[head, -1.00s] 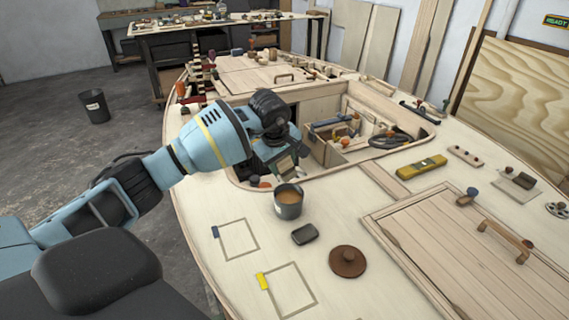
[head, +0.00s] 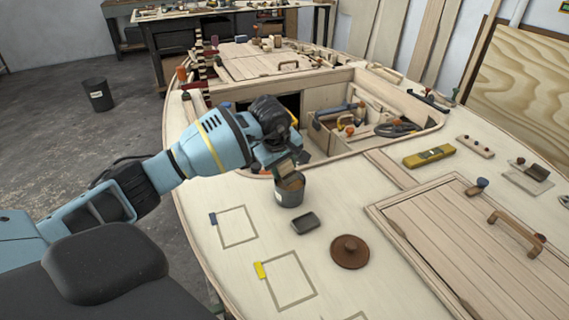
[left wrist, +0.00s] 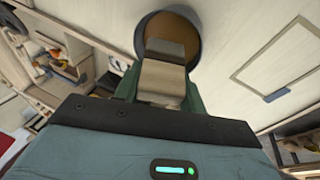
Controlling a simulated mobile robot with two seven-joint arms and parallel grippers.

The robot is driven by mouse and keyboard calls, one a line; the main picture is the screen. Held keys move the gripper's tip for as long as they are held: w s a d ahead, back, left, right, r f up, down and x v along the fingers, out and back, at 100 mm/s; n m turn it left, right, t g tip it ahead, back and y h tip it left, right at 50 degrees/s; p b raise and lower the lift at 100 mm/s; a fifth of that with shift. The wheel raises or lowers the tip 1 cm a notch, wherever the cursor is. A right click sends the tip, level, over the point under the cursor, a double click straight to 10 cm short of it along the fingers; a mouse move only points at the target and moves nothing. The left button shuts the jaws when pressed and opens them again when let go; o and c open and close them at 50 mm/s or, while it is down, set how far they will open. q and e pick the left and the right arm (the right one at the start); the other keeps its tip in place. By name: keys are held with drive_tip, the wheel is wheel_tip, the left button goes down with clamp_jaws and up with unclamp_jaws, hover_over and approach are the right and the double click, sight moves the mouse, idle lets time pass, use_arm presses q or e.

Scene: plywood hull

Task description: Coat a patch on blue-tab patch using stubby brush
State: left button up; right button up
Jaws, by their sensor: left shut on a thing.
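My left gripper (head: 280,155) is shut on the stubby brush (head: 291,180), held over the mouth of a dark grey pot (head: 289,194). The brush end is at or inside the pot rim; I cannot tell how deep. In the left wrist view the flat tan brush (left wrist: 163,78) overlaps the round pot (left wrist: 152,24) with its brown content. The blue-tab patch (head: 237,227) is an outlined square on the pale deck, with a blue tab (head: 213,219) at its left corner. It also shows in the left wrist view (left wrist: 290,60). My right gripper is not in view.
A yellow-tab patch (head: 290,280) lies nearer. A small dark tray (head: 305,223) and a round brown lid (head: 350,252) lie right of the patches. An open hatch with tools (head: 365,125) is behind the pot. The deck between pot and blue-tab patch is clear.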

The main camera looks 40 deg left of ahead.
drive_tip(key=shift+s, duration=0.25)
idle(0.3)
use_arm(q)
drive_tip(key=shift+f, duration=0.25)
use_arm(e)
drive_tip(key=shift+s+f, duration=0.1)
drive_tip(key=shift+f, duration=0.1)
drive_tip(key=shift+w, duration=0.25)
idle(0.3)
use_arm(q)
drive_tip(key=shift+s+f, duration=0.1)
drive_tip(key=shift+f, duration=0.15)
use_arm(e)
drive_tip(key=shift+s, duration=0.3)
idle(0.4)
